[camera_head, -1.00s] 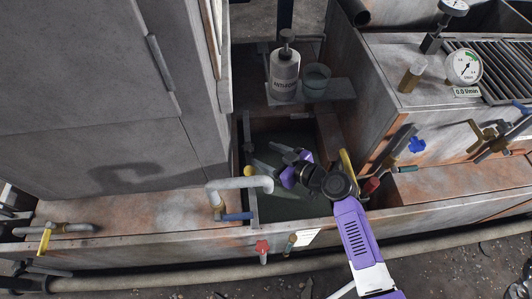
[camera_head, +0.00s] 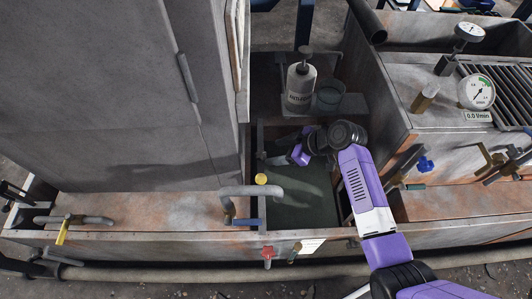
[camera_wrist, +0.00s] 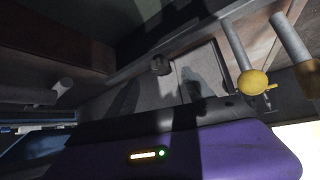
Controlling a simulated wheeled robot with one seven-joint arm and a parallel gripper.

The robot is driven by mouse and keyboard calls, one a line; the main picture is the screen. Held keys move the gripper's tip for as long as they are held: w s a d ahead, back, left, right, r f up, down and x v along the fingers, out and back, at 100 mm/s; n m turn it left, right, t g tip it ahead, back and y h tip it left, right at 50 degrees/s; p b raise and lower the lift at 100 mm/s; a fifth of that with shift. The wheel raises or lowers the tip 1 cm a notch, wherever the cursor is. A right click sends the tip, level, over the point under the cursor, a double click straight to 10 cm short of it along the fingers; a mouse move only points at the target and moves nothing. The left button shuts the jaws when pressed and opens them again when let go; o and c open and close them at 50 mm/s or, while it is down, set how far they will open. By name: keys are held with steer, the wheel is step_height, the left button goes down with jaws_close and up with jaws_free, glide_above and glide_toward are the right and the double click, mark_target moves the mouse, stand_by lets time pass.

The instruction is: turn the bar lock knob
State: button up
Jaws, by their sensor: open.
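My gripper (camera_head: 278,152) is over the sunken tank (camera_head: 300,205), pointing left toward its left wall; its fingers are small and partly hidden by my wrist in the head view. A yellow round knob (camera_head: 261,179) sits at the tank's left edge, just below and left of my fingers. In the wrist view, a yellow knob (camera_wrist: 252,83) on a rod is at the right. A small dark knob (camera_wrist: 160,65) on a long bar is near the centre, ahead of my gripper (camera_wrist: 160,88). I cannot tell which is the bar lock knob. My gripper is open and holds nothing.
A grey bent pipe (camera_head: 252,191) with a blue handle (camera_head: 245,221) stands left of the tank. A pump bottle (camera_head: 300,84) and a cup (camera_head: 330,97) are on a shelf behind. A red valve knob (camera_head: 268,253) is in front. A tall grey cabinet (camera_head: 110,95) closes off the left.

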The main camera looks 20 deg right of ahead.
mark_target(263, 155)
steer(key=b+x, duration=0.1)
steer(key=x, duration=0.5)
steer(key=shift+r, duration=0.1)
steer(key=shift+c, duration=0.2)
